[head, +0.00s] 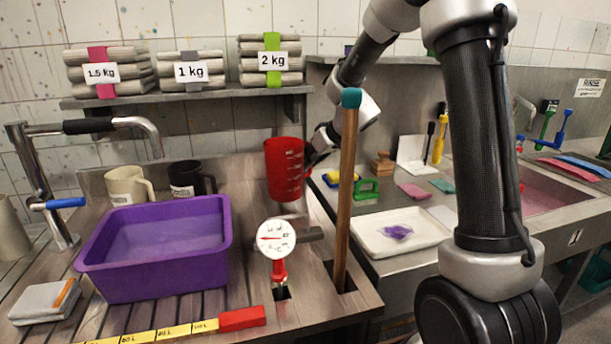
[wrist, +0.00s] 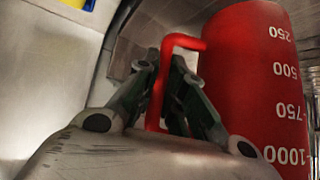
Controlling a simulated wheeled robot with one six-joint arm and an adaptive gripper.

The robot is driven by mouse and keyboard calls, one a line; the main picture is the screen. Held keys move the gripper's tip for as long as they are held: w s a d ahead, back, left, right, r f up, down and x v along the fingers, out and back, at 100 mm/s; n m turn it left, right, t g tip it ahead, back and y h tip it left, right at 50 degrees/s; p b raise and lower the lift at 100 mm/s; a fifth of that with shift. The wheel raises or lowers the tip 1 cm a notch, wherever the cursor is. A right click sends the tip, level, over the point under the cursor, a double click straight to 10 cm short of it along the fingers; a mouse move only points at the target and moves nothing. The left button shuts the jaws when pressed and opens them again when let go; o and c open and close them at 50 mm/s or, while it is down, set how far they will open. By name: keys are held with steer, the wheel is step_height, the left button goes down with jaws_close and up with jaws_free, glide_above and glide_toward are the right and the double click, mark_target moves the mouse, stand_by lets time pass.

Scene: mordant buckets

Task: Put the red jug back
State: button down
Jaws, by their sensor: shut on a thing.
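The red jug (head: 284,168) is upright over the back of the left steel bench, right of the dark mug. White measuring marks show on its side. In the wrist view the jug (wrist: 255,75) fills the right side, its marks appearing upside down. In the wrist view my gripper (wrist: 164,72) is shut on the jug's red handle (wrist: 157,95). I cannot tell whether the jug's base touches anything.
A purple tub (head: 155,262) stands left of the jug, with a cream mug (head: 128,186) and a dark mug (head: 190,180) behind it. A dial thermometer (head: 272,239) is in front. A wooden pole (head: 346,200) stands upright close by. A shelf (head: 190,96) holds weighted bundles above.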

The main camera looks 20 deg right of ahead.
mark_target(310, 170)
steer(key=shift+f, duration=2.15)
steer(key=c, duration=1.5)
jaws_free()
steer(key=shift+r, duration=0.2)
steer(key=v, duration=1.2)
steer(key=shift+f, duration=0.1)
steer(key=shift+c, duration=0.5)
